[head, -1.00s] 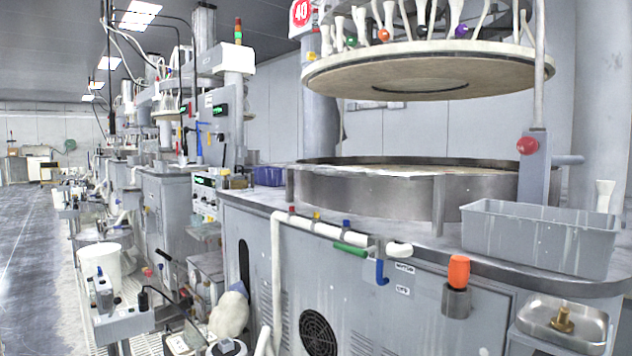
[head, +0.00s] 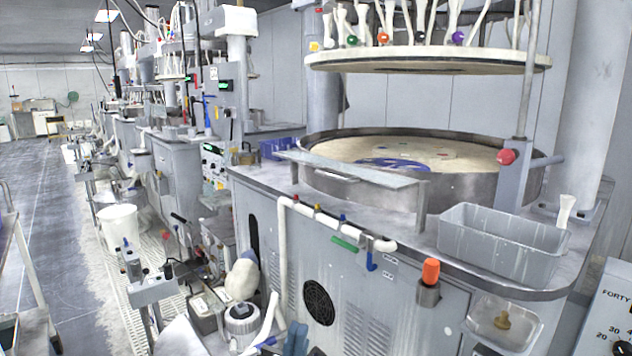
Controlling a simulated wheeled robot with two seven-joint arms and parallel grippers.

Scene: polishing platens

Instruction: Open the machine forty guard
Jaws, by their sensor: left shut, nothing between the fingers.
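The machine forty (head: 410,300) is a large grey cabinet with a round pale platen (head: 440,155) inside a metal rim. A flat grey bar, which looks like its guard (head: 350,172), lies level across the front of the rim on short posts. A red knob (head: 507,157) is on the upright post at the right. My left gripper seems to be the blue-tipped part (head: 296,338) at the bottom edge, partly cut off. It is shut and empty, low in front of the cabinet and apart from the bar. My right gripper is not in view.
A grey bin (head: 500,245) and an orange-capped holder (head: 430,272) are at the front right. A blue crate (head: 280,148) stands behind the bar's left end. A panel marked FORTY (head: 608,315) is at lower right. Open floor (head: 50,230) runs along the left.

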